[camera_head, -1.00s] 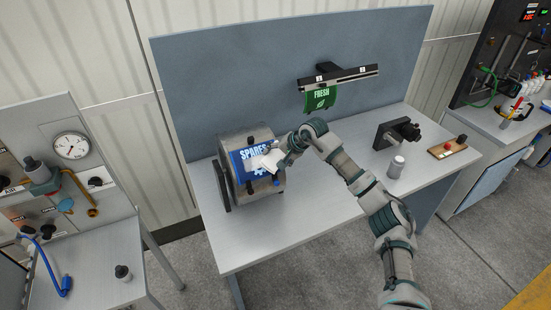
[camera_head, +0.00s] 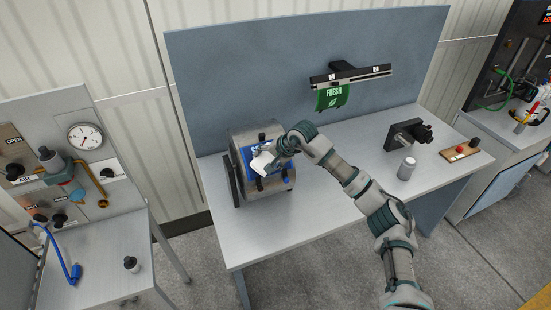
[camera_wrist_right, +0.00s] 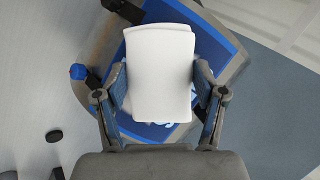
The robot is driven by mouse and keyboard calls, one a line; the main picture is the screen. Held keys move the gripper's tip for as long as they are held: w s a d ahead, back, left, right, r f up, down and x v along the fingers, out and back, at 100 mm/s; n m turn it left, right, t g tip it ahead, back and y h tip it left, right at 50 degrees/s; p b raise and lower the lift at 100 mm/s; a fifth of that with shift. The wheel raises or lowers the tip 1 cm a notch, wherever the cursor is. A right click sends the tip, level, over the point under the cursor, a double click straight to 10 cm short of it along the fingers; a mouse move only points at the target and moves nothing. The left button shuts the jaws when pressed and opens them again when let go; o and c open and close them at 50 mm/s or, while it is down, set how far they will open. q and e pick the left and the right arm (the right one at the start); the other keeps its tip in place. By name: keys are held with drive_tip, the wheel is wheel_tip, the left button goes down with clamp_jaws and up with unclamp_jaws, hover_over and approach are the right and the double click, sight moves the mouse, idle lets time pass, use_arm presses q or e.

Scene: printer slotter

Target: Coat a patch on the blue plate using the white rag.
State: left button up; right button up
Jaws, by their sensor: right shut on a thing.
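The blue plate (camera_head: 285,146) is mounted on the curved front of a grey drum (camera_head: 240,141) at the left of the table. White lettering on it is mostly covered. My right gripper (camera_head: 272,156) is at the plate, shut on the white rag (camera_head: 262,163). In the right wrist view, the white rag (camera_wrist_right: 160,72) sits between the two fingers (camera_wrist_right: 160,95) and covers the middle of the blue plate (camera_wrist_right: 227,40). Whether the rag touches the plate I cannot tell. My left gripper is not in view.
A rail with a green FRESH cloth (camera_head: 332,97) hangs on the back panel. A grey canister (camera_head: 407,168), a black clamp (camera_head: 408,133) and a button box (camera_head: 461,151) stand at the right. The table front (camera_head: 320,222) is clear.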

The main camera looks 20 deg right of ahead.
sight(255, 163)
drive_tip(key=shift+s+a, duration=0.1)
drive_tip(key=shift+a, duration=2)
drive_tip(key=shift+d, duration=0.1)
drive_tip(key=shift+s+r, duration=0.15)
drive_tip(key=shift+r, duration=0.05)
drive_tip(key=shift+s+r, duration=1.9)
drive_tip(key=shift+s, duration=0.15)
drive_tip(key=shift+s+d+r, duration=0.1)
drive_tip(key=shift+s+r, duration=0.9)
drive_tip(key=shift+s, duration=0.1)
